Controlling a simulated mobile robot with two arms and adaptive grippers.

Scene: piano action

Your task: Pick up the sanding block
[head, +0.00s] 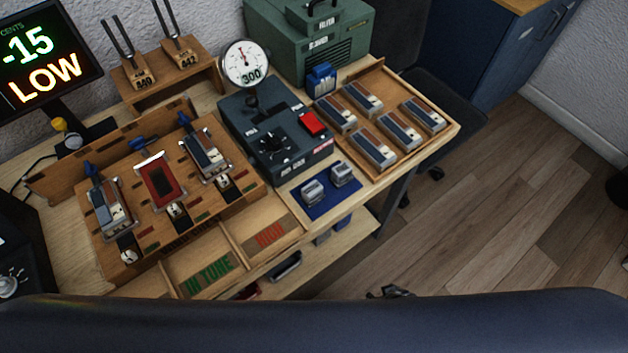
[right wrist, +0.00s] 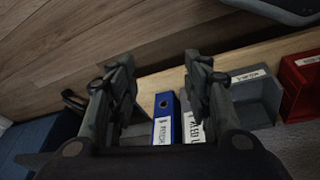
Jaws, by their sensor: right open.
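I cannot tell for sure which thing is the sanding block. Two small grey blocks, one at the left (head: 313,191) and one at the right (head: 343,174), sit on a blue mat (head: 322,206) at the bench's front edge. My right gripper (head: 390,292) shows small and dark in the head view, low in front of the bench and apart from these blocks. In the right wrist view my right gripper (right wrist: 158,62) is open, its two fingers apart and nothing held between them. Beyond the fingers stands a blue labelled holder (right wrist: 166,120). My left gripper is not in view.
A lower shelf (head: 335,245) runs under the bench. In the right wrist view a grey bin (right wrist: 255,95) and a red bin (right wrist: 302,85) stand right of the blue holder. A wooden tray (head: 440,137) holds several metal-and-wood blocks. Wooden floor (head: 510,210) is clear at the right.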

